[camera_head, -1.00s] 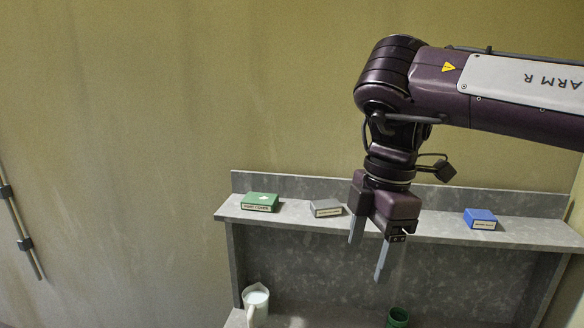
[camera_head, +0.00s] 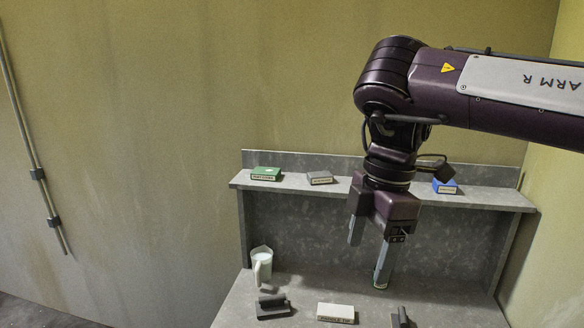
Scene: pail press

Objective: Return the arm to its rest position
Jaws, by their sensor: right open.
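My right arm (camera_head: 480,90) reaches in from the right, with its forearm level and its wrist pointing down. My right gripper (camera_head: 368,259) hangs at the end with its two fingers apart and nothing between them. It shows in front of the grey shelf unit, and one fingertip overlaps the worktop in the picture. My left gripper is not in view.
On the upper shelf (camera_head: 400,196) lie a green box (camera_head: 266,174), a grey box (camera_head: 320,178) and a blue box (camera_head: 446,187). Below, the worktop (camera_head: 300,290) holds a white jug (camera_head: 262,264), a black piece (camera_head: 272,307), a white block (camera_head: 335,313) and a dark piece (camera_head: 400,318).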

